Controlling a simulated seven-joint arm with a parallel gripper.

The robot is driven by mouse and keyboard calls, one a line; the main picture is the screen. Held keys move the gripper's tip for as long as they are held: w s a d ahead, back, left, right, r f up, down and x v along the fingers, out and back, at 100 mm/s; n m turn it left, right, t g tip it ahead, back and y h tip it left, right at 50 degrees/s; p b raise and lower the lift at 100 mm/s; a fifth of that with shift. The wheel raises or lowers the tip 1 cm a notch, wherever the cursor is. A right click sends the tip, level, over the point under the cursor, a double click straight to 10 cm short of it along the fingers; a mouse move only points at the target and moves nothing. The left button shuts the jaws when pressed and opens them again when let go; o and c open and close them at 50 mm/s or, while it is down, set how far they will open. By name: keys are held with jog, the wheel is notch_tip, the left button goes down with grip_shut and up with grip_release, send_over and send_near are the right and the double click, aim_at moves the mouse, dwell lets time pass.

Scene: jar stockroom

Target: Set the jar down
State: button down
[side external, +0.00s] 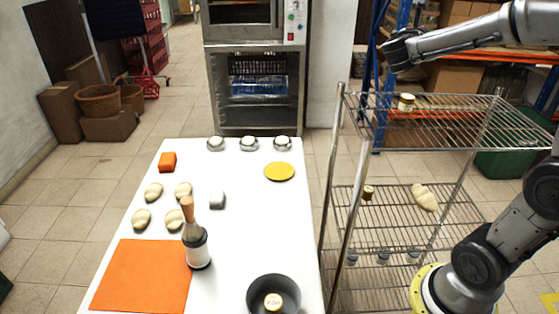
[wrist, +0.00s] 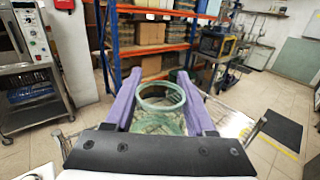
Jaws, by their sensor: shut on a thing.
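My gripper (wrist: 158,76) has two purple fingers, closed on a clear glass jar (wrist: 160,122) with a greenish rim. The jar's open-looking round rim faces the wrist camera, and the glass body lies between the fingers. In the side external view my gripper (side external: 396,52) is above the left end of the wire rack's top shelf (side external: 455,112). The fingers and the held jar cannot be made out there. A small jar with a pale top (side external: 406,102) stands on that shelf, below the gripper.
The lower rack shelf (side external: 400,225) carries a small brown jar (side external: 368,192) and a pale loaf (side external: 424,197). Rack posts stand close by.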

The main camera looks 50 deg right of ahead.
jog(key=w+a+f+n+t, duration=0.1)
jog(key=w+a+t, duration=0.1)
jog(key=w+a, duration=0.45)
jog(key=w+a+n+t+y, duration=0.1)
jog(key=w+a, duration=0.2)
jog(key=w, duration=0.7)
jog(key=w+a+f+n+t, duration=0.1)
jog(key=w+a+t, duration=0.1)
jog(key=w+a, duration=0.45)
notch_tip(320, 180, down, 32)
jog(key=w+d, duration=0.1)
jog(key=d, duration=0.1)
jog(key=w+d+f, duration=0.1)
jog(key=w+f, duration=0.2)
jog(key=w, duration=0.1)
jog(key=w+d+f, duration=0.1)
jog(key=w+f, duration=0.2)
jog(key=w, duration=0.1)
jog(key=w+d+f, duration=0.1)
jog(key=w+f, duration=0.3)
jog(key=w, duration=0.1)
jog(key=shift+w+d, duration=0.1)
jog(key=shift+d, duration=0.25)
jog(key=shift+w+f, duration=0.1)
jog(key=shift+f, duration=1.45)
jog(key=shift+f, duration=0.15)
jog(key=shift+c, duration=1.2)
grip_release()
